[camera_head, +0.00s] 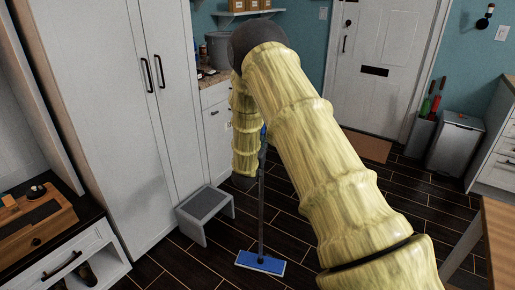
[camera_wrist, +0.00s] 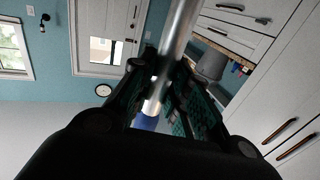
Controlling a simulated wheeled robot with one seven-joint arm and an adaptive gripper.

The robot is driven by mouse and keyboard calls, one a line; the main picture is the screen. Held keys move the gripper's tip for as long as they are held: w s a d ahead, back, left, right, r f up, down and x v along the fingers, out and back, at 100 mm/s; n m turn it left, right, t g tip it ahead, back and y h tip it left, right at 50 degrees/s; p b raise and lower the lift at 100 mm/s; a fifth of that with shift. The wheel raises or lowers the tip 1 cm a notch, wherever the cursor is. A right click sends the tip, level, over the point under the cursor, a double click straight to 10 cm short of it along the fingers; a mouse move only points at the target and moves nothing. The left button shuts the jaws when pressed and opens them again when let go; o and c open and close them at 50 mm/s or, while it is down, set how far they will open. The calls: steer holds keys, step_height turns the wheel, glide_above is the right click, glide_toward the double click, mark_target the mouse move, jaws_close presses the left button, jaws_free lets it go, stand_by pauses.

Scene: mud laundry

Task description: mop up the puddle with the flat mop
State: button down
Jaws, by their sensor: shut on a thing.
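The flat mop stands upright, its blue head (camera_head: 260,263) flat on the dark floor in front of the step stool. Its thin grey pole (camera_head: 261,205) rises from the head to my arm. In the wrist view my gripper (camera_wrist: 160,88) is shut on the mop's metallic pole (camera_wrist: 181,28), with a finger on each side. A blue section of the handle (camera_wrist: 146,122) shows between the fingers. In the head view my gripper is mostly hidden by my yellowish arm. I cannot make out the puddle; my arm hides part of the floor.
A grey step stool (camera_head: 206,208) stands left of the mop, by the tall white cabinet (camera_head: 110,90). A bench (camera_head: 35,225) is at left. A bin (camera_head: 455,145) and doormat (camera_head: 366,147) lie toward the door. A wooden table (camera_head: 500,235) is at right.

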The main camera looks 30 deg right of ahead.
steer(key=shift+w+d+b, duration=0.9)
steer(key=shift+w+d, duration=1.1)
steer(key=shift+d, duration=2.75)
steer(key=shift+s+a+p, duration=0.45)
steer(key=shift+s+a, duration=1.05)
steer(key=shift+a, duration=2.1)
steer(key=shift+s+a+p, duration=0.4)
steer(key=shift+s+a, duration=1.1)
steer(key=shift+a, duration=2.05)
steer(key=w+d+b, duration=0.1)
steer(key=w+d, duration=0.2)
steer(key=d, duration=0.4)
steer(key=w+d+b, duration=0.1)
steer(key=w+d, duration=0.2)
steer(key=d, duration=0.4)
steer(key=shift+d, duration=0.2)
steer(key=shift+r, duration=0.3)
steer(key=shift+r+p, duration=0.95)
steer(key=shift+r, duration=0.9)
